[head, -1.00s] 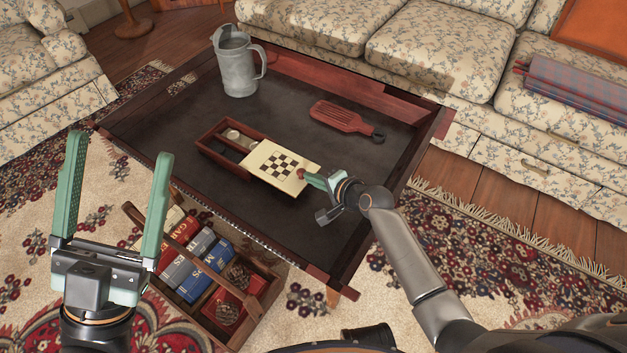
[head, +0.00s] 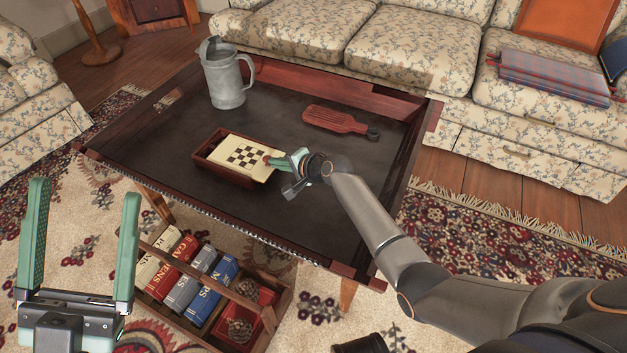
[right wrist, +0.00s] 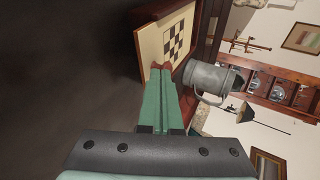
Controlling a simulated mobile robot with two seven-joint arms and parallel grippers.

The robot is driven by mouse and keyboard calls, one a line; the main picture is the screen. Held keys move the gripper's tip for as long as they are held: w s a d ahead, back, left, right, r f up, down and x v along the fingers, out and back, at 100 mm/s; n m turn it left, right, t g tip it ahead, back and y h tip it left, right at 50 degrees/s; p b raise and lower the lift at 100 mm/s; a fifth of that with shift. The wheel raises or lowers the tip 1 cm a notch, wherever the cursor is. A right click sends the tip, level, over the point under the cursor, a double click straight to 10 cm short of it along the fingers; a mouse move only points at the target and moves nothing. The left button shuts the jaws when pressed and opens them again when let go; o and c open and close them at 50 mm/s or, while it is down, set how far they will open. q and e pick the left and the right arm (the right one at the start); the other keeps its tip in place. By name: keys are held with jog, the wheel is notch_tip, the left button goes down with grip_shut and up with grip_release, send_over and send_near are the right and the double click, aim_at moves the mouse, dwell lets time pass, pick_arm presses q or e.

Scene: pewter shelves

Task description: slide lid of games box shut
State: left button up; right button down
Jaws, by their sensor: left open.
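The games box (head: 233,177) is a reddish wooden box on the dark coffee table. Its cream lid (head: 228,150) with a checkerboard covers most of it. A strip of the box shows at the left, and the lid's right end sticks out a little. My right gripper (head: 271,160) is at the lid's right end, its fingers close together on a small red knob. In the right wrist view, the fingertips (right wrist: 161,70) meet that red knob at the edge of the lid (right wrist: 165,35). My left gripper (head: 85,198) is open and empty, away from the box at the lower left.
A grey metal pitcher (head: 226,85) stands behind the box at the far left of the table (head: 300,215). A red slotted paddle (head: 334,120) lies behind and to the right. A wooden crate (head: 277,302) with books and pine cones stands on the floor in front.

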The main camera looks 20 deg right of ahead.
aim_at(264, 160)
jog(key=shift+w+a+b, duration=0.5)
jog(key=shift+w+a, duration=0.95)
jog(key=shift+w, duration=0.05)
jog(key=shift+s, duration=0.1)
